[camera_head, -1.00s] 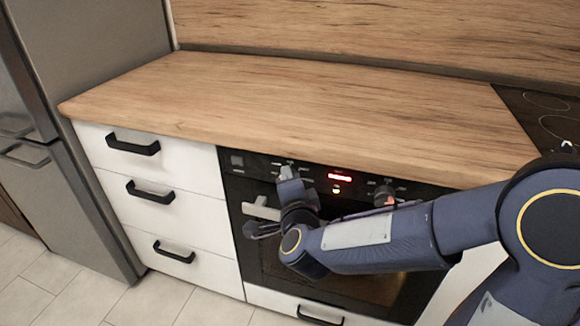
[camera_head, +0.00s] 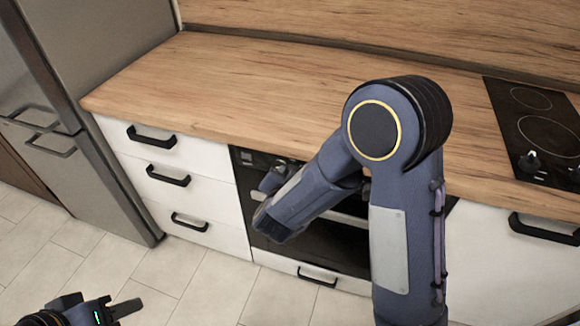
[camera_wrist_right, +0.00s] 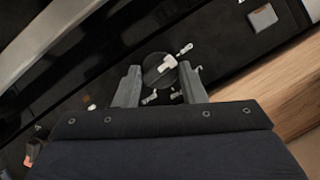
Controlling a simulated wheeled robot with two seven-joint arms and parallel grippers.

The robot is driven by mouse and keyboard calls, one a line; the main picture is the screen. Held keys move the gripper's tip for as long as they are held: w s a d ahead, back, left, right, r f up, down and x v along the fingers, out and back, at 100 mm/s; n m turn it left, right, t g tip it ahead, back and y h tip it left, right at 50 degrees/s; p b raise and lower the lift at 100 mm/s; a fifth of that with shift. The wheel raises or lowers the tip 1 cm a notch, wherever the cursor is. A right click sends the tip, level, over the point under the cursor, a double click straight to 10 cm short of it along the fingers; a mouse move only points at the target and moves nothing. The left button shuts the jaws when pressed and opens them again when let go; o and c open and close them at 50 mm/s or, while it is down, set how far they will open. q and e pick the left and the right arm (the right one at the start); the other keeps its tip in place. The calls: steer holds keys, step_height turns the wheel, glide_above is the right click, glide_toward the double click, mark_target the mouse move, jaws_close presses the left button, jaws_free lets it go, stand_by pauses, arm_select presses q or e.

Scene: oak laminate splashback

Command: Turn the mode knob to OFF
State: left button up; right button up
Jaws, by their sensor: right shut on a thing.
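In the right wrist view a round dark knob (camera_wrist_right: 153,73) with a pale pointer sits on the black oven panel. The pointer aims to the upper right of that picture. My right gripper (camera_wrist_right: 160,83) is shut on this knob, one grey finger on each side. Its labels are too small to read, so I cannot confirm it is the mode knob. In the head view the oven (camera_head: 345,243) is partly hidden by my right arm, which covers the knob and most of the panel. My left gripper (camera_head: 118,309) is low at bottom left, away from the oven; its jaw opening is unclear.
The wooden worktop (camera_head: 250,85) above the oven is clear. White drawers (camera_head: 185,158) with black handles are left of the oven, beside the grey fridge (camera_head: 115,60). A black hob (camera_head: 530,120) is at right. The oven handle (camera_wrist_right: 60,42) runs close by in the wrist view.

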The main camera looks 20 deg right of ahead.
steer(key=shift+n+h+p, duration=0.3)
steer(key=shift+p, duration=0.25)
steer(key=o, duration=1)
steer(key=v, duration=0.7)
steer(key=shift+s+a+r+p, duration=0.2)
steer(key=shift+s+r+p, duration=0.05)
steer(key=shift+r+p, duration=0.1)
